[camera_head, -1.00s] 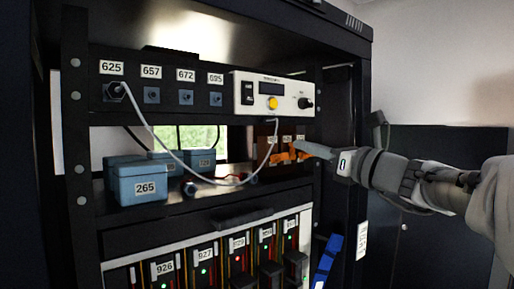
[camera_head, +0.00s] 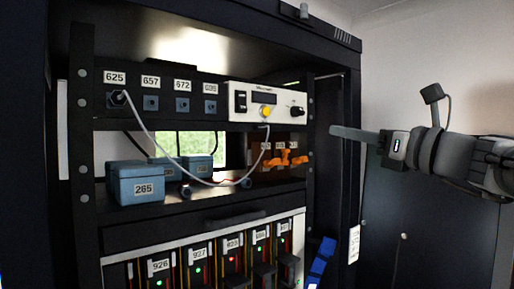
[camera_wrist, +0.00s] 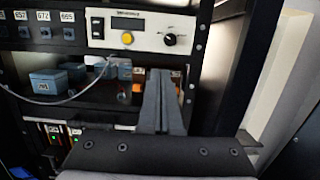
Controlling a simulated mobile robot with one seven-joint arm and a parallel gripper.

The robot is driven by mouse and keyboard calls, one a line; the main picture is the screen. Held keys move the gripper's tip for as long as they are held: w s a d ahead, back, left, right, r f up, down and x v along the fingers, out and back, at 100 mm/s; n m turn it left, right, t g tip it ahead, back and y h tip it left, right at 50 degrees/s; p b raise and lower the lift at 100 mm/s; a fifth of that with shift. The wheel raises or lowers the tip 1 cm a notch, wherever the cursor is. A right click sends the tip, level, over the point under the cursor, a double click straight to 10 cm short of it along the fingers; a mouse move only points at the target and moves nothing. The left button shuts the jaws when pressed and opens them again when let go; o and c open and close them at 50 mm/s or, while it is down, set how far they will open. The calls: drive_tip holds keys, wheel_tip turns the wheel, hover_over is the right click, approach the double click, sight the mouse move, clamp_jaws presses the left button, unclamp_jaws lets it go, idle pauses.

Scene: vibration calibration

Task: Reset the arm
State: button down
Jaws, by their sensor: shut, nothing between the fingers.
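My gripper (camera_head: 333,131) is at the right in the head view, level and pointing left, in front of the rack's right post. Its fingers are together and hold nothing. In the wrist view my gripper (camera_wrist: 161,73) shows as two grey fingers side by side, in front of the rack's middle shelf. It appears clear of the rack and the devices.
The black rack (camera_head: 82,135) holds a white control box (camera_head: 267,101) with a yellow button, blue boxes (camera_head: 141,186) and orange-handled switches (camera_head: 287,159). A grey cable (camera_head: 150,141) runs from socket 625 to the control box. A dark cabinet (camera_head: 405,215) stands at the right.

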drive_tip(key=shift+s+d+r, duration=0.25)
drive_tip(key=shift+s+r, duration=0.05)
drive_tip(key=shift+s, duration=0.05)
drive_tip(key=shift+f, duration=0.1)
